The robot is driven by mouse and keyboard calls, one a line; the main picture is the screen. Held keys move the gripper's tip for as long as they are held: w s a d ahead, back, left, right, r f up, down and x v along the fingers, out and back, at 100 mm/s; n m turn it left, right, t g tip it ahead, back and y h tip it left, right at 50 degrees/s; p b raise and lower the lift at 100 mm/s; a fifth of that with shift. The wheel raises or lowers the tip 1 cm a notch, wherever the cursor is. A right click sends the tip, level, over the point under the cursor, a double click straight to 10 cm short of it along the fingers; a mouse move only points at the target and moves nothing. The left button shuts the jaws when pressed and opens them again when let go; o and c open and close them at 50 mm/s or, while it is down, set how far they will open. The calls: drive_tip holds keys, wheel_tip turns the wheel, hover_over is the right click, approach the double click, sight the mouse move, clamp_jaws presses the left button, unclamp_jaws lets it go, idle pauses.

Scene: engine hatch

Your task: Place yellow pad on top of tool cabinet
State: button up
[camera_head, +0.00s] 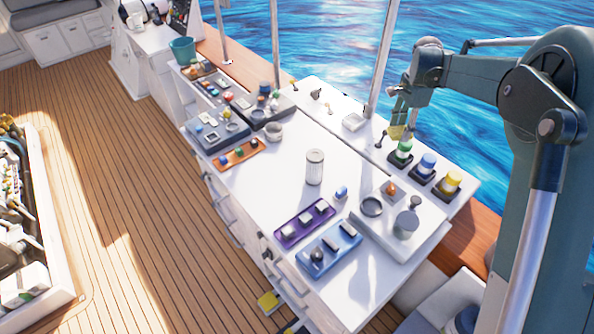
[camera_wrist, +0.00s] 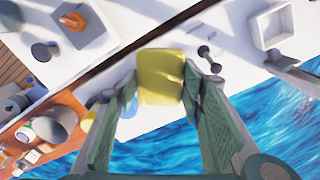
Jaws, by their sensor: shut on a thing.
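My gripper (camera_head: 397,112) is shut on the yellow pad (camera_head: 395,132), which hangs below the fingers near the far rail of the white counter. In the wrist view the yellow pad (camera_wrist: 160,75) sits between the two fingertips of my gripper (camera_wrist: 160,90), over the counter's edge with water below. The tool cabinet appears to be the white drawer unit (camera_head: 255,187), with handles on its left side and a broad white top. My gripper is above and to the right of most of that top, apart from it.
On the top stand a ribbed white can (camera_head: 315,167), a purple tray (camera_head: 304,224), a blue tray (camera_head: 329,248) and an orange tray (camera_head: 239,153). Clear white surface lies around the can.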

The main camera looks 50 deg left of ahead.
drive_tip(key=s+a+n, duration=0.3)
drive_tip(key=s+a, duration=1.1)
drive_tip(key=a, duration=0.2)
drive_tip(key=n, duration=0.3)
hover_over(284, 159)
wheel_tip(284, 159, down, 4)
drive_tip(key=shift+w+f, duration=0.1)
drive_tip(key=shift+f, duration=0.5)
drive_tip(key=shift+f, duration=3.1)
drive_tip(key=shift+f, duration=0.1)
drive_tip(key=shift+f, duration=1.8)
drive_tip(key=shift+f, duration=0.15)
